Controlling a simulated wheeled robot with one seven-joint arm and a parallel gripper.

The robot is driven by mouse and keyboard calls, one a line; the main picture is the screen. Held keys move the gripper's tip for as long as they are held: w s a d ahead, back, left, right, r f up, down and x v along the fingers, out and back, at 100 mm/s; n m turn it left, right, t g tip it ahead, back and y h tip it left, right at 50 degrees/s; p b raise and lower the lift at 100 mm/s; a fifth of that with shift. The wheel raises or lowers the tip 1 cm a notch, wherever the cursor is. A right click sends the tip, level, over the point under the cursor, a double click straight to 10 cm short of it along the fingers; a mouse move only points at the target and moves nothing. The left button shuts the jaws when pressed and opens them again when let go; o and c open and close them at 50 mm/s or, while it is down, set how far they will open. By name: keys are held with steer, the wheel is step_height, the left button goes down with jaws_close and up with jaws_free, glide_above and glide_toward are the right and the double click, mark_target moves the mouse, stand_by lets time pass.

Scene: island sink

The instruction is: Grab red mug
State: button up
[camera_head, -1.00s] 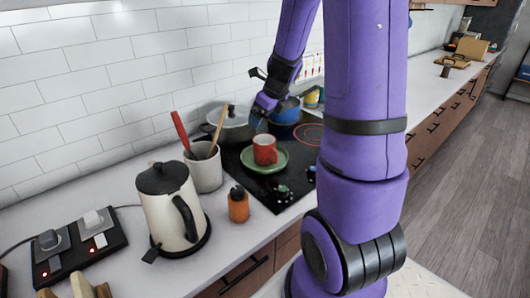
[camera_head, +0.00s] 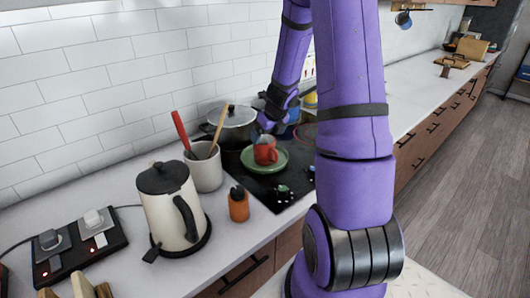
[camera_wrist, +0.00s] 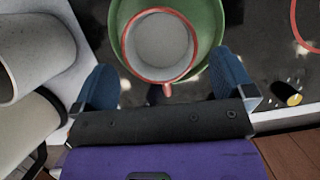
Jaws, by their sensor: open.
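The red mug (camera_head: 265,154) stands upright on a green plate (camera_head: 282,163) on the black cooktop. In the wrist view the mug (camera_wrist: 160,44) shows from above, with a red rim, a pale, seemingly empty inside, and its handle pointing toward my gripper. The plate (camera_wrist: 208,18) shows around it. My gripper (camera_head: 260,134) is just above the mug in the head view. In the wrist view my gripper (camera_wrist: 165,76) is open, with one blue finger on each side of the handle. Nothing is held, and I cannot tell whether a finger touches the mug.
A lidded pot (camera_head: 235,125) stands behind the mug. A white utensil crock (camera_head: 206,170), an orange bottle (camera_head: 238,206) and a cream kettle (camera_head: 168,208) stand to the left. A blue pot (camera_head: 289,115) is partly hidden behind my arm.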

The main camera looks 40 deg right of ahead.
mark_target(265, 140)
steer(key=shift+x, duration=2.05)
steer(key=c, duration=0.9)
steer(key=shift+r, duration=0.2)
